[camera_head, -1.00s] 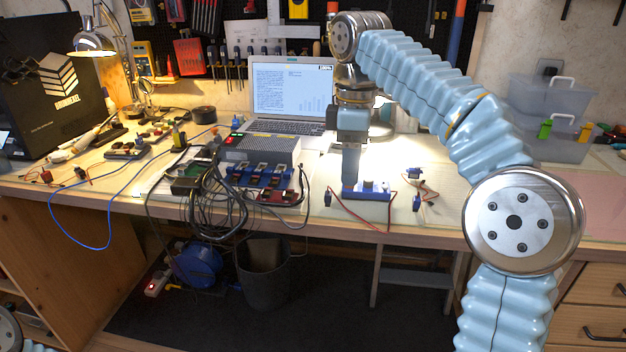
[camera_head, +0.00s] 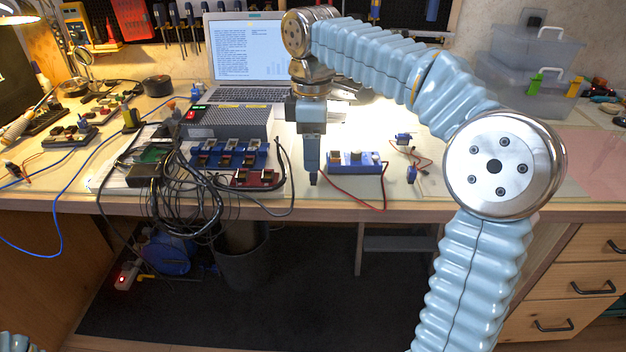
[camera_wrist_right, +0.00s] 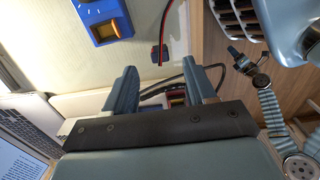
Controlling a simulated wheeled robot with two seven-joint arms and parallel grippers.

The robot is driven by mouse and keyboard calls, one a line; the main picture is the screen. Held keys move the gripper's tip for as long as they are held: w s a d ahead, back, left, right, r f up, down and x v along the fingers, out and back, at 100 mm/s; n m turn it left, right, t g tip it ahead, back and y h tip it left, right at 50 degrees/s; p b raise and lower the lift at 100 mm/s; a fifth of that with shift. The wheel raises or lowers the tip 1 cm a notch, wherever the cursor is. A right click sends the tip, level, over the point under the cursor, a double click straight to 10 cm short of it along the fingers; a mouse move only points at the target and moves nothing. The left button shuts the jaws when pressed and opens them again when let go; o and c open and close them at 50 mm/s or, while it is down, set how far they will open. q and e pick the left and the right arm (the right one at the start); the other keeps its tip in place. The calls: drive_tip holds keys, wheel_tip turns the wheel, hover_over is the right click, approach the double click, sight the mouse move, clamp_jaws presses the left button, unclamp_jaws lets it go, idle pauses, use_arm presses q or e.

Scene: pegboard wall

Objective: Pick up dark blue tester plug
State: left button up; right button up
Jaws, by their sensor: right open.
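The dark blue tester plug (camera_head: 313,181) lies near the table's front edge, left of the blue tester box (camera_head: 355,161). It looks nearly black at the end of red and black wires. In the right wrist view the plug (camera_wrist_right: 159,55) lies beyond my fingertips, roughly in line with the gap between them. My right gripper (camera_head: 311,170) points down just over the plug. In the wrist view its two fingers (camera_wrist_right: 160,70) are apart with nothing held between them. Whether they touch the plug or table is unclear. My left gripper is out of view.
A grey power supply (camera_head: 228,121), blue and red terminal blocks (camera_head: 228,155) and a tangle of black cables stand left of the gripper. A laptop (camera_head: 248,60) is behind. Small blue servos (camera_head: 411,174) lie to the right. The table's front edge is close.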

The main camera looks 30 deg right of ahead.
sight(314, 177)
wheel_tip(314, 177, down, 5)
drive_tip(key=shift+s+d+r+b, duration=0.1)
drive_tip(key=shift+b, duration=0.25)
clamp_jaws()
drive_tip(key=shift+r, duration=0.1)
